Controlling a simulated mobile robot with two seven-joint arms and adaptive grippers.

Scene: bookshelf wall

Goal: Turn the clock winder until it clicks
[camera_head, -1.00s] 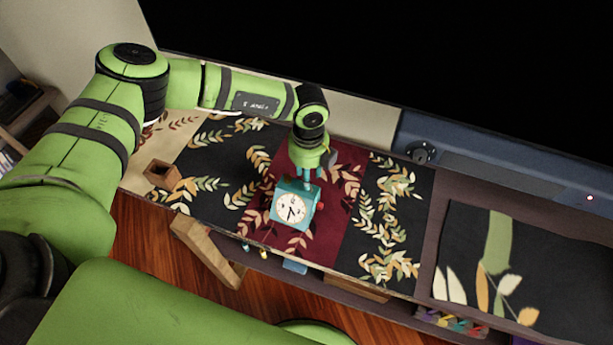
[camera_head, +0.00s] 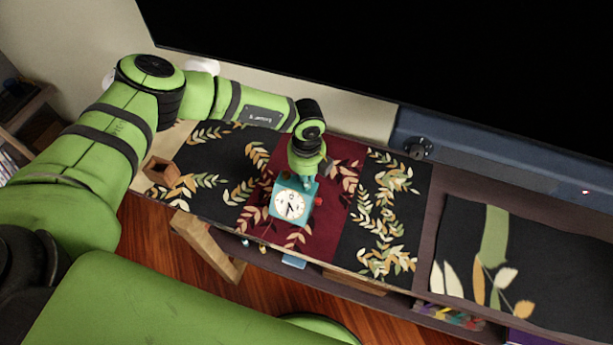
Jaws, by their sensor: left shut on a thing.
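A teal box-shaped clock (camera_head: 291,203) with a round white face stands on the dark red part of the patterned runner. A small red knob (camera_head: 318,201) sticks out on its right side. My left gripper (camera_head: 306,181) is pointed down at the back of the clock, at its top rear edge. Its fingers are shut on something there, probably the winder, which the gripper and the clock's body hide. My right gripper is not in view.
A small open brown wooden box (camera_head: 163,172) stands on the runner to the left. A large black screen (camera_head: 420,60) and a blue-grey bar with a knob (camera_head: 480,155) run along the back. The runner right of the clock is clear.

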